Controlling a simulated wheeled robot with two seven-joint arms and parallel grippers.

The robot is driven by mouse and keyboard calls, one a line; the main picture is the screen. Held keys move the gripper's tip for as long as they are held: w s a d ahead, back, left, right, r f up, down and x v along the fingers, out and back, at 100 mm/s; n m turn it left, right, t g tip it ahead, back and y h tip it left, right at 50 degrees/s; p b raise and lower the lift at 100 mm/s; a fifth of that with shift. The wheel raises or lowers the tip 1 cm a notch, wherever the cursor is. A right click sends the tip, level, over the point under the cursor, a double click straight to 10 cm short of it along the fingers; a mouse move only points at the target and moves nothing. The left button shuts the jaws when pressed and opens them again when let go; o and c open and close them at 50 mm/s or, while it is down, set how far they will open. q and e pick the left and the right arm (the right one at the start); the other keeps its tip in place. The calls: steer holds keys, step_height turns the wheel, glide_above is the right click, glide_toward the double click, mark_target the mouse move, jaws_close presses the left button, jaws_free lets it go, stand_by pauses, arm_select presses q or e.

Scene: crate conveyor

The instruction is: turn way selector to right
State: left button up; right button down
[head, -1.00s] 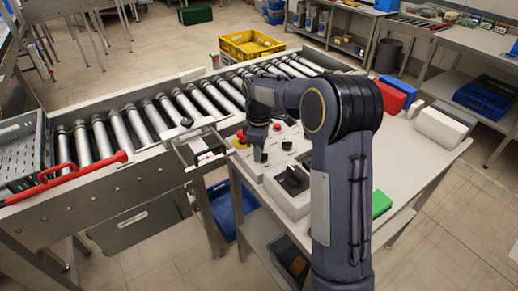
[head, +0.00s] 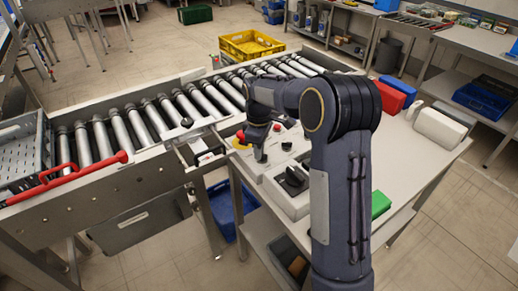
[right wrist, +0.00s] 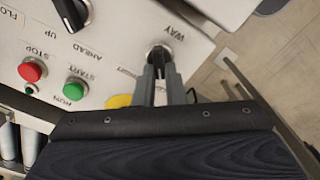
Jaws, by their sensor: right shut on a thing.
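The WAY selector (right wrist: 160,53) is a small black knob in a round metal ring on the light grey control panel. It shows in the right wrist view beside the printed word WAY, which appears upside down. My right gripper (right wrist: 160,72) is shut on the knob, with one grey finger on each side. In the head view my right gripper (head: 261,157) reaches down to the panel, and the knob is mostly hidden there. The fingers cover part of the knob, so I cannot tell which way it points. My left gripper is not in view.
A red button (right wrist: 32,69), a green button (right wrist: 74,91) and another black selector (right wrist: 72,14) sit close by on the panel. A red emergency button (head: 241,137) stands at the panel's far end. The roller conveyor (head: 160,113) runs behind. A green block (head: 380,204) lies right of my arm.

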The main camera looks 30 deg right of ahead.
steer(key=m+p, duration=0.1)
steer(key=m, duration=0.2)
steer(key=shift+w+d+r, duration=0.1)
steer(key=shift+d, duration=0.05)
steer(key=m, duration=0.5)
steer(key=shift+d+p, duration=0.2)
steer(key=shift+p, duration=0.15)
steer(key=m, duration=0.4)
steer(key=shift+d+p, duration=0.2)
steer(key=shift+p, duration=0.1)
steer(key=shift+d+m, duration=0.15)
steer(key=shift+m, duration=1.85)
steer(key=c, duration=1.5)
jaws_free()
